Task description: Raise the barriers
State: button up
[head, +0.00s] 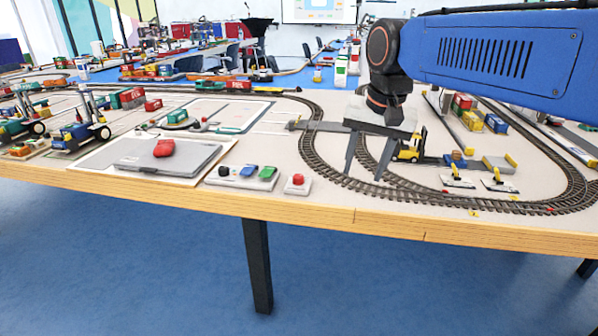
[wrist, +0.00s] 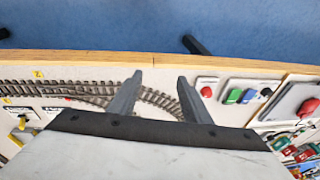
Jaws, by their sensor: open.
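My gripper (head: 364,178) is open and empty, pointing down above the curved track near the table's front edge. Its two fingers also show in the wrist view (wrist: 160,79). I cannot make out clear barrier arms. Two white plates with yellow levers, one on the left (head: 457,181) and one on the right (head: 499,185), lie inside the track curve, right of my gripper. A grey box with black, blue and green buttons (head: 230,183) and a box with a red button (head: 297,187) stand to its left; they also show in the wrist view.
The railway track (head: 400,190) curves along the table's front right. A yellow forklift (head: 410,151) stands behind my gripper. A flat grey case (head: 130,157) with a red object (head: 164,148) lies left of the button boxes. The front wooden edge (head: 300,207) is clear.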

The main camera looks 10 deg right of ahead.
jog(key=w+a+r+m+g, duration=0.1)
jog(key=w+a+r, duration=0.15)
jog(key=w, duration=0.25)
jog(key=w+a+r+m, duration=0.1)
jog(key=w+a+r, duration=0.1)
jog(key=w+a, duration=0.15)
jog(key=m+g, duration=0.1)
jog(key=m, duration=0.2)
send_near(299, 176)
notch_tip(299, 176, down, 8)
jog(key=shift+w+a+f, duration=0.1)
jog(key=shift+w+a, duration=0.05)
jog(key=shift+c, duration=0.6)
jog(key=c, duration=0.9)
